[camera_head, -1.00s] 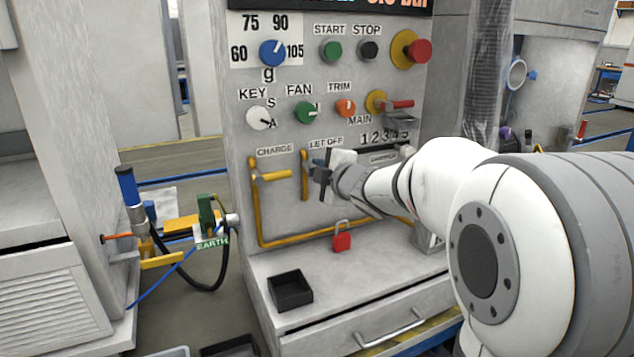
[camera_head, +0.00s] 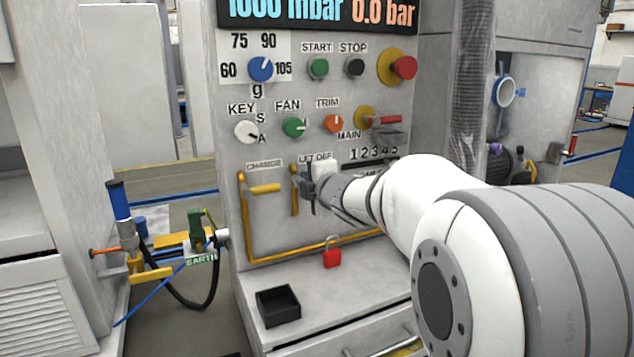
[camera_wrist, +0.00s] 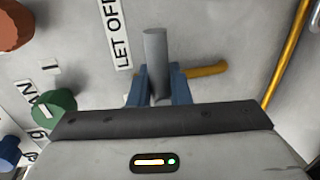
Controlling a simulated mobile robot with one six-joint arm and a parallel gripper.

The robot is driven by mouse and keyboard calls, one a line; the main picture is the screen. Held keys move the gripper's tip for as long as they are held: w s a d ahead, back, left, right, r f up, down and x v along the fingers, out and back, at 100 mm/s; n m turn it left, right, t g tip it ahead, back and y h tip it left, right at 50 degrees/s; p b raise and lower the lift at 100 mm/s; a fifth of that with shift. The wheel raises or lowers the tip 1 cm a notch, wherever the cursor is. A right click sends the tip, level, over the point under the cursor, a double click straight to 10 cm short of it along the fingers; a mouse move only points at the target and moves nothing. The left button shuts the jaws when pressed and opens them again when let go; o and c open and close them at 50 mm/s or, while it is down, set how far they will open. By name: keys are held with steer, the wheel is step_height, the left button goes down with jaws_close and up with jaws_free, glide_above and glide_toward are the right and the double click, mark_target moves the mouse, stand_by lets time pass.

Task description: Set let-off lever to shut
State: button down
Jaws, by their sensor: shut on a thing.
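The let-off lever (camera_head: 295,197) sits below its LET OFF label on the grey panel, partly hidden by my gripper. In the wrist view a yellow bar (camera_wrist: 207,69) of it reaches right from behind a grey cylinder (camera_wrist: 155,48), toward the panel's lower side. My gripper (camera_wrist: 158,84) has its blue fingers on both sides of this grey cylinder, shut on it. In the head view my gripper (camera_head: 308,185) is against the panel at the lever. The exact contact is hidden there.
The yellow charge lever (camera_head: 265,188) is close by on the left. Yellow piping (camera_head: 290,252) runs below. A red padlock (camera_head: 332,257) hangs under the pipe, and a black tray (camera_head: 278,306) lies on the ledge. Knobs, including the green fan knob (camera_head: 293,128), are above.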

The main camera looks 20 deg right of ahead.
steer(key=c, duration=1.5)
jaws_free()
steer(key=shift+a+r, duration=0.15)
steer(key=shift+a, duration=0.25)
steer(key=shift+o, duration=0.5)
steer(key=shift+a, duration=0.15)
steer(key=shift+d, duration=0.2)
steer(key=p+v, duration=0.2)
steer(key=v, duration=0.6)
